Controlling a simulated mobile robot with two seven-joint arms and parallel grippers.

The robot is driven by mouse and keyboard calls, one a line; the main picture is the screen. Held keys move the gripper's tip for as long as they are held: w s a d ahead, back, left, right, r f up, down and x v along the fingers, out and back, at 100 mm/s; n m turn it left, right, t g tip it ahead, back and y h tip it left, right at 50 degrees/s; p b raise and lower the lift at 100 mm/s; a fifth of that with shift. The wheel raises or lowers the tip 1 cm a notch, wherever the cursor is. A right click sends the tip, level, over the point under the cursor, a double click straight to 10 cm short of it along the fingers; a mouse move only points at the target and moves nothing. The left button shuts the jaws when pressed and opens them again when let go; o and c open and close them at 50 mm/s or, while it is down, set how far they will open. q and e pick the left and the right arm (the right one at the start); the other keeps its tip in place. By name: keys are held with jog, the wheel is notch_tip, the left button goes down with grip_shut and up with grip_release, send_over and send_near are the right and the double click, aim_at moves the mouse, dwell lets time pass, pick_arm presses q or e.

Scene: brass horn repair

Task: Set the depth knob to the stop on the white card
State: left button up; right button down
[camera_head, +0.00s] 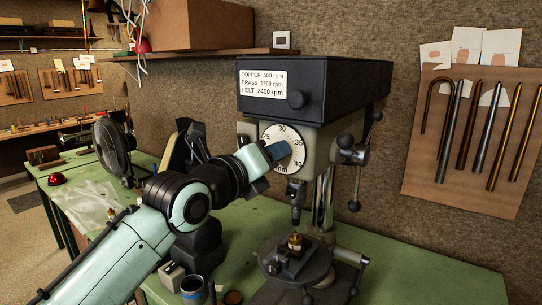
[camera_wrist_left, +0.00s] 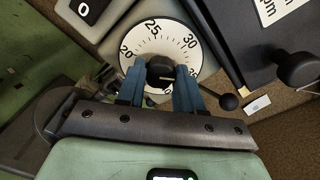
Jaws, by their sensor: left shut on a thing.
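The depth knob (camera_wrist_left: 158,70) is a small dark knob at the middle of a round white dial (camera_wrist_left: 152,35). The dial also shows on the drill press front in the head view (camera_head: 283,133), with 25, 30, 35 and 40 legible. My left gripper (camera_wrist_left: 160,84) has its blue fingers on both sides of the knob and is shut on it. In the head view the left gripper (camera_head: 278,151) covers the knob. A pale line shows on the knob; its exact reading is unclear. A white card (camera_head: 263,84) on the press head lists copper, brass and felt speeds. My right gripper is out of view.
The press's lever ball (camera_head: 354,207) hangs right of the dial. A brass part (camera_head: 295,241) sits on the press table under the chuck. A cup (camera_head: 193,290) stands nearby. A small white card (camera_head: 282,39) with a dark rectangle stands on the shelf.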

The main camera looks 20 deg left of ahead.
pick_arm(q)
jog(key=o, duration=1)
jog(key=shift+o, duration=0.2)
jog(key=b+v, duration=0.4)
jog(key=v, duration=0.9)
jog(key=shift+s, duration=0.15)
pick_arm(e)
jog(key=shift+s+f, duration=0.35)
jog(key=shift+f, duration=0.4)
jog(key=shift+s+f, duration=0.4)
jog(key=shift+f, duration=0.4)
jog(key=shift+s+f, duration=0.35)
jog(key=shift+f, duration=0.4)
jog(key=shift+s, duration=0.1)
